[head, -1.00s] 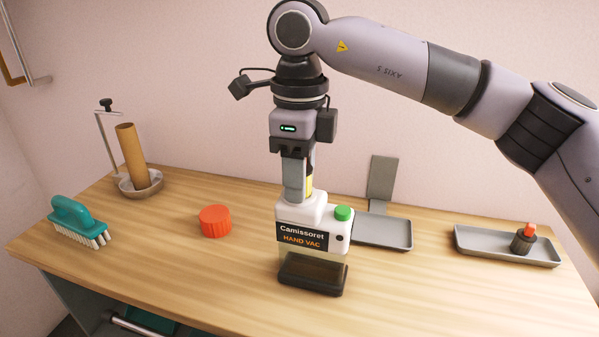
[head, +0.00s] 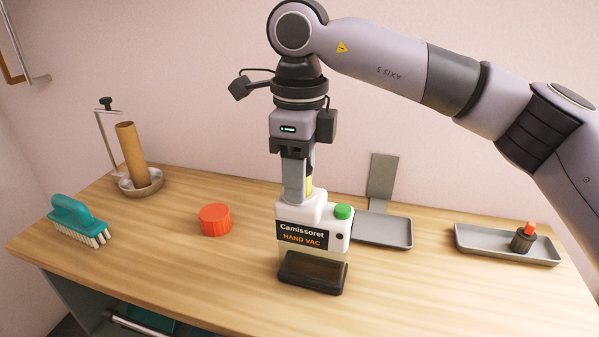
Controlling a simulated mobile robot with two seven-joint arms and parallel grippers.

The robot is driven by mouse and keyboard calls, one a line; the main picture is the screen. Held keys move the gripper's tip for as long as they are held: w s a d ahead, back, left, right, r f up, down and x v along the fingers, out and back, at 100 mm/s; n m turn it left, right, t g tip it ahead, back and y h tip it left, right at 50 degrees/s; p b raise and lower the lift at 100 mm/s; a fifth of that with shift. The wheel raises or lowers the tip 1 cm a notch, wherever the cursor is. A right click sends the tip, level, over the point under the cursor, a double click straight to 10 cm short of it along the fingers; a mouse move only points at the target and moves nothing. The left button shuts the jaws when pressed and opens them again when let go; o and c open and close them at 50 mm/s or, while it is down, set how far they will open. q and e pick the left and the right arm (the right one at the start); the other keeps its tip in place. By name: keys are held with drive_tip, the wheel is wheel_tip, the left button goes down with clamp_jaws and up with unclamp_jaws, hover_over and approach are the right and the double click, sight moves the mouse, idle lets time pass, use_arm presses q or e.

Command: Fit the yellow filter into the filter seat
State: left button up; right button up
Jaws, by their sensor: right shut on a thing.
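The hand vac (head: 312,238) stands upright on the wooden table, white with a dark lower part, a black label and a green button. My right gripper (head: 299,190) points straight down over its top and is shut on the yellow filter (head: 309,184). Only a narrow yellow strip of the filter shows beside the finger. Its lower end is hidden by the gripper and the vac's top. The filter seat is not visible from here, so I cannot tell how deep the filter sits. My left gripper is not in view.
A red-orange cap (head: 215,219) lies left of the vac. A teal brush (head: 78,221) and a cardboard tube (head: 131,153) in a round dish are further left. A grey stand (head: 384,231) is behind the vac. A grey tray (head: 485,241) holding a small dark part (head: 522,241) lies right.

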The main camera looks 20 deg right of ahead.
drive_tip(key=shift+f, duration=0.3)
drive_tip(key=shift+r, duration=0.25)
drive_tip(key=shift+r+p, duration=0.3)
drive_tip(key=shift+p, duration=0.05)
drive_tip(key=shift+w, duration=0.1)
idle(1.3)
drive_tip(key=shift+f, duration=0.6)
drive_tip(key=shift+r, duration=0.1)
drive_tip(key=shift+r, duration=0.45)
idle(0.4)
